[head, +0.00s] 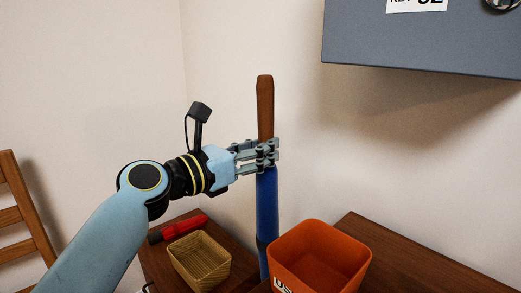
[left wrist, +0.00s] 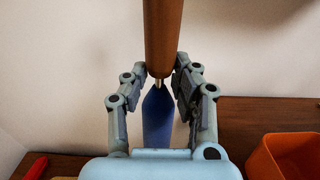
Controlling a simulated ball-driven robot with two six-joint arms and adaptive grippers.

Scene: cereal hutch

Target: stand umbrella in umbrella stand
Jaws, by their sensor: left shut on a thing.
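A closed umbrella with a brown wooden handle (head: 265,105) and a blue canopy (head: 267,205) stands upright in the head view. My left gripper (head: 268,152) is shut on it where the handle meets the canopy. In the left wrist view the handle (left wrist: 163,35) rises between the fingers, and the blue canopy (left wrist: 157,115) hangs below and beyond them. The umbrella's lower end is hidden behind furniture and the orange bin in the head view. I cannot make out an umbrella stand in either view. My right gripper does not show.
An orange bin (head: 320,255) stands just right of the umbrella near a brown wooden surface (head: 400,262). A woven basket (head: 199,262) and a red flashlight-like object (head: 186,227) lie at lower left. A grey cabinet (head: 420,45) hangs upper right. A wooden chair (head: 12,215) is at far left.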

